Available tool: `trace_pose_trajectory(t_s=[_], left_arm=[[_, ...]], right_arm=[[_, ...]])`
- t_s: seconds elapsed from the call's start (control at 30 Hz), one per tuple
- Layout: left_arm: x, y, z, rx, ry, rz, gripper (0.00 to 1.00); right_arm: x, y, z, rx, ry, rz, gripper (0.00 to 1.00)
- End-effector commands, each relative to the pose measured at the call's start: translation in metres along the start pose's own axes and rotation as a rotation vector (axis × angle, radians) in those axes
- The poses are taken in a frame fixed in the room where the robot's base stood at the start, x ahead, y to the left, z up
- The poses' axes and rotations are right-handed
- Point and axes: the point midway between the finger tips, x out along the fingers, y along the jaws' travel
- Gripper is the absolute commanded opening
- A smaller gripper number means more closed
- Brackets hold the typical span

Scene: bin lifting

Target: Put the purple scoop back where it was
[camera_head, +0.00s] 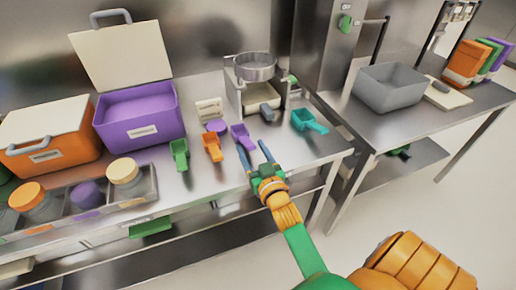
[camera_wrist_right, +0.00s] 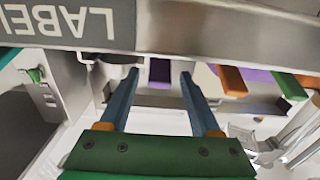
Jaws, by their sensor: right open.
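The purple scoop (camera_head: 242,136) lies on the steel counter, at the right end of a row with a green scoop (camera_head: 180,155) and an orange scoop (camera_head: 212,147). My right gripper (camera_head: 253,146) is open at the counter's front edge, its blue fingertips close to the purple scoop. In the right wrist view, a purple piece (camera_wrist_right: 160,72), apparently this scoop, shows between the open fingertips of my right gripper (camera_wrist_right: 159,74). I cannot tell whether the fingers touch it. My left gripper is not in view.
A teal scoop (camera_head: 309,121) lies to the right on the counter (camera_head: 285,150). A sieve (camera_head: 255,67) on a stand is behind the gripper. A purple bin (camera_head: 140,130) with its lid open and an orange bin (camera_head: 50,150) stand left. A grey tub (camera_head: 390,90) is on the right table.

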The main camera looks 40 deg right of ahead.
Motion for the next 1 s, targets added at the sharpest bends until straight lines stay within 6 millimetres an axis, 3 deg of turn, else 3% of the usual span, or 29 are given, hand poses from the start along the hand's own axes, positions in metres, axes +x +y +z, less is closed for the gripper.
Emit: trace_pose_trajectory(t_s=[0.33,0.5,0.67,0.77,0.87,0.9,0.97,1.0], left_arm=[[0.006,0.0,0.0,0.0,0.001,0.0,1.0],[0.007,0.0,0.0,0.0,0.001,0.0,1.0],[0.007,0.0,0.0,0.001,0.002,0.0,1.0],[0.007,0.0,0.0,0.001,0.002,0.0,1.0],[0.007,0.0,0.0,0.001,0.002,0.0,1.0],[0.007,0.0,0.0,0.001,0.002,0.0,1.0],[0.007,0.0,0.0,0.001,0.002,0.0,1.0],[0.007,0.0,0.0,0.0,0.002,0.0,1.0]], right_arm=[[-0.085,0.0,0.002,0.001,-0.005,0.001,0.64],[-0.102,0.0,0.001,0.0,-0.002,0.001,0.64],[-0.104,-0.002,0.007,0.002,-0.02,-0.005,0.64],[-0.105,-0.019,0.064,0.012,-0.161,-0.05,0.64],[-0.133,-0.05,0.175,-0.004,-0.456,-0.146,0.64],[-0.157,-0.06,0.225,-0.027,-0.6,-0.192,0.64],[-0.204,-0.066,0.29,-0.078,-0.813,-0.253,0.64],[-0.238,-0.063,0.325,-0.118,-0.946,-0.286,0.64]])
